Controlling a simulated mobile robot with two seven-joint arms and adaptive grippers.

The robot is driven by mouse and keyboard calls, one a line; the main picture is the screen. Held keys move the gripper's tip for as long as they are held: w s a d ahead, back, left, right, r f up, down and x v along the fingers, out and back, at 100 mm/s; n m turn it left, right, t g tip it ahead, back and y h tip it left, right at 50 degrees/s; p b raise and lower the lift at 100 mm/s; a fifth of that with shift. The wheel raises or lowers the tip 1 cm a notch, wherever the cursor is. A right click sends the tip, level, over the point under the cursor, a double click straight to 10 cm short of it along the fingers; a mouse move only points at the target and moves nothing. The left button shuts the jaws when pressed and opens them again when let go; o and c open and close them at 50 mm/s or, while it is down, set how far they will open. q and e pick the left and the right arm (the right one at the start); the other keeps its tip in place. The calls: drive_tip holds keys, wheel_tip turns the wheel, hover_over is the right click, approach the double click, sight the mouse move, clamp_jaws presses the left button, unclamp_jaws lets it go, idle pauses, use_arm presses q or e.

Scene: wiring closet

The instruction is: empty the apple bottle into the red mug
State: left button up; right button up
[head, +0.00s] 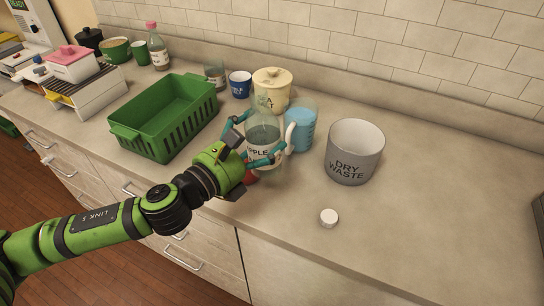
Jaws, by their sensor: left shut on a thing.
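The apple bottle (262,133) is clear, with a white label reading "PPLE" where it shows and a greyish upper part. It looks upright. My left gripper (262,152) is shut on it, with teal fingers on either side. A small red patch (251,178), perhaps the red mug, shows just below my left gripper; the gripper hides most of it. I cannot tell the mug's shape or what is in it. My right gripper is out of view.
A light blue jug (301,137) with a white handle stands close right of the bottle. A green crate (160,148) is left, a dry waste bin (354,165) right. A white cap (329,216) lies in front.

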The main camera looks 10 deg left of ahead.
sight(272, 135)
use_arm(q)
drive_tip(key=shift+w+a+f+m+b, duration=0.3)
drive_tip(key=shift+m+b, duration=0.3)
drive_tip(key=shift+b, duration=0.35)
drive_tip(key=shift+d+r+p, duration=0.1)
drive_tip(key=shift+r+p, duration=0.2)
drive_tip(key=shift+p, duration=0.05)
drive_tip(key=s+d+r+p, duration=0.1)
drive_tip(key=s+p, duration=0.1)
drive_tip(key=s+d+r+p, duration=0.1)
drive_tip(key=d+r+p, duration=0.1)
drive_tip(key=p, duration=0.1)
drive_tip(key=shift+s+r, duration=0.3)
drive_tip(key=shift+s, duration=0.1)
drive_tip(key=shift+s+d+r+p, duration=0.15)
drive_tip(key=shift+s+d+p, duration=0.2)
drive_tip(key=shift+s+d, duration=0.1)
drive_tip(key=shift+a, duration=0.1)
drive_tip(key=s+a+f+n+t+y, duration=0.1)
drive_tip(key=s+a+f+n+y, duration=0.2)
drive_tip(key=a, duration=0.4)
drive_tip(key=s+a+f+n+t+y, duration=0.2)
drive_tip(key=s+a+f+n+y, duration=0.1)
drive_tip(key=a+y, duration=0.3)
drive_tip(key=shift+s+a+f+n+y, duration=0.3)
drive_tip(key=shift+s+a+f, duration=0.25)
drive_tip(key=shift+s+f, duration=0.25)
